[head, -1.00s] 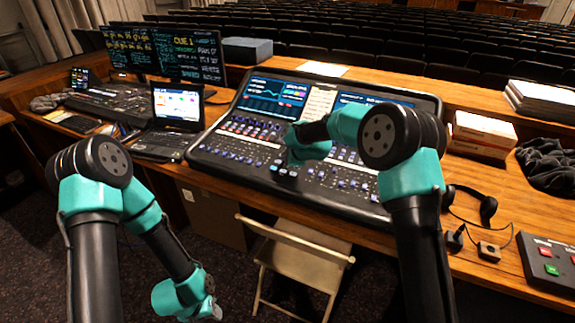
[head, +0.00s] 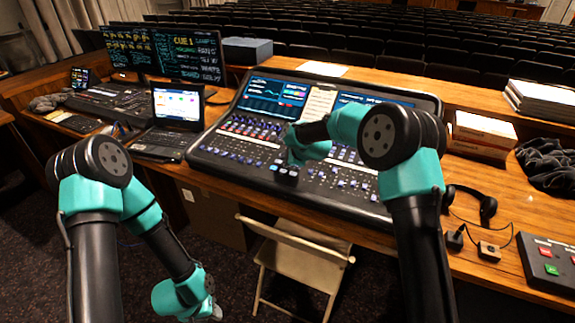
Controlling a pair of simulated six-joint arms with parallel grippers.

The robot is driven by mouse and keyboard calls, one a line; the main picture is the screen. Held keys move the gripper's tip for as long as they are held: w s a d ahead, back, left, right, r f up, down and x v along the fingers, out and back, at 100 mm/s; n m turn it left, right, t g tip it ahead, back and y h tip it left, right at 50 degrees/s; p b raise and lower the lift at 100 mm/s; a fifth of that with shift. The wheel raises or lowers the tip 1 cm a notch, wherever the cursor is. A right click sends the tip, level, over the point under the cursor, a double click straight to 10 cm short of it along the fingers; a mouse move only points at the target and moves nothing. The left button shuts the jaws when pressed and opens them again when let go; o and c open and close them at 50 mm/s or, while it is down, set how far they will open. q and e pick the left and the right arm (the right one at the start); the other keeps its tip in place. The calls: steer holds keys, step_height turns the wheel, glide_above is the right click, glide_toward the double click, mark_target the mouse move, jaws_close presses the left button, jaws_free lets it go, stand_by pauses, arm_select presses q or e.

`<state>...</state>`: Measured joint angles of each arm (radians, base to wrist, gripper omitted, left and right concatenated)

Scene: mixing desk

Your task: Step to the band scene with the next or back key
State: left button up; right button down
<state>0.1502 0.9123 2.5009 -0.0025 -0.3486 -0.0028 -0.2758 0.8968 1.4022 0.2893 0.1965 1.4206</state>
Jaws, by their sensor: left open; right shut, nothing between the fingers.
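The mixing desk (head: 340,190) stands on the wooden counter, with two blue screens (head: 273,92) and rows of knobs and faders. A few pale-topped keys (head: 284,171) show near its front middle; their labels are too small to read. My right gripper (head: 291,160) is shut and empty, over the desk just behind these keys. I cannot tell whether its tip touches anything. My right arm hides part of the desk's right side. My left gripper (head: 212,304) is open and empty, low in front of the counter, away from the desk.
A laptop (head: 178,105) stands left of the desk, with two dark monitors (head: 188,54) behind. A folding chair (head: 297,262) stands before the counter. Headphones (head: 487,208), a box (head: 482,133) and a panel with red and green buttons (head: 550,262) lie to the right.

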steer(key=shift+f, duration=0.1)
stand_by(0.3)
steer(key=shift+f, duration=0.35)
steer(key=shift+f, duration=0.35)
stand_by(0.9)
steer(key=shift+r, duration=0.75)
steer(key=shift+r, duration=0.15)
steer(key=shift+s+a+r, duration=0.1)
steer(key=shift+s+r, duration=0.05)
steer(key=shift+r, duration=1.05)
steer(key=shift+s+r, duration=0.1)
steer(key=shift+r, duration=1.1)
steer(key=shift+s+f, duration=0.1)
